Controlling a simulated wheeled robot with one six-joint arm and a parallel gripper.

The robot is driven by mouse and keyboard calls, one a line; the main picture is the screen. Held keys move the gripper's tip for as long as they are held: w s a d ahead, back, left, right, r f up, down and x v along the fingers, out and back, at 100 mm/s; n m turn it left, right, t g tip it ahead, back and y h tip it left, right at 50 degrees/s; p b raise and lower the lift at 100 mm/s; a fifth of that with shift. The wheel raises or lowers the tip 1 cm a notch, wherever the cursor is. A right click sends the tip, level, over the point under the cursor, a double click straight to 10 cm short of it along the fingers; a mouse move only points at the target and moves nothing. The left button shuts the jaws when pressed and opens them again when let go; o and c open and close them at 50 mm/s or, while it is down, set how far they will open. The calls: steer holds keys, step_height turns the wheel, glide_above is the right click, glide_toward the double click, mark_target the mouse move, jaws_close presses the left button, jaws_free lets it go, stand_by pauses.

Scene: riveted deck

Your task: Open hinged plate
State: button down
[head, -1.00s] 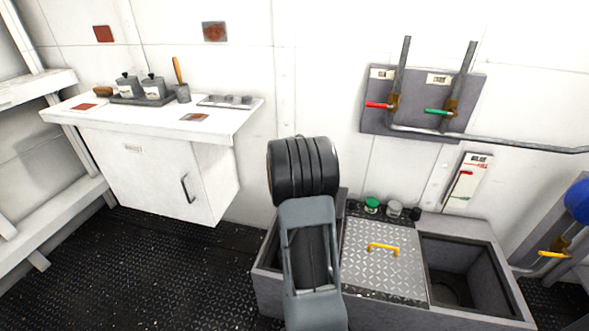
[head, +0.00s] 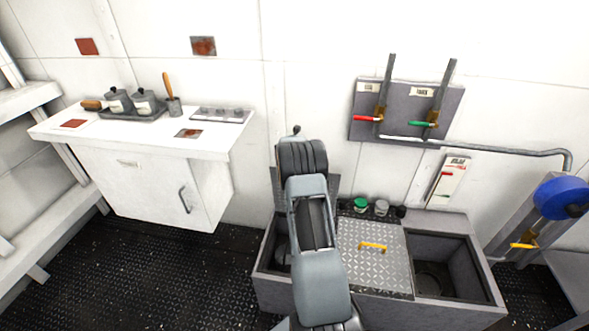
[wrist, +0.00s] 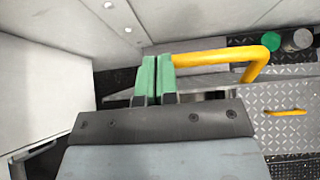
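My gripper (wrist: 152,78) shows in the wrist view with its green fingers close together on one end of a yellow handle (wrist: 215,58). In the head view my arm hides the gripper and this handle. A grey hinged plate (head: 333,183) stands raised at the left end of the floor box, partly behind my arm. The left compartment under it is open and mostly hidden by my arm. A second, diamond-pattern plate (head: 372,262) lies flat over the middle compartment, with its own yellow handle (head: 373,247).
The right compartment (head: 445,265) of the box is open. Several small jars, one with a green lid (head: 333,204), stand behind the flat plate. A white cabinet (head: 150,190) is at left, a valve panel (head: 405,112) on the wall. The dark floor (head: 150,265) at left is clear.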

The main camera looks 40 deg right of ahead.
steer(key=shift+w+d+r+p, duration=0.1)
steer(key=shift+w+d+p, duration=0.15)
steer(key=shift+d, duration=0.25)
steer(key=shift+w+d+p, duration=0.2)
steer(key=shift+d+p, duration=0.05)
steer(key=shift+d, duration=0.55)
steer(key=shift+w+a, duration=0.15)
steer(key=shift+a, duration=0.05)
steer(key=shift+a, duration=0.1)
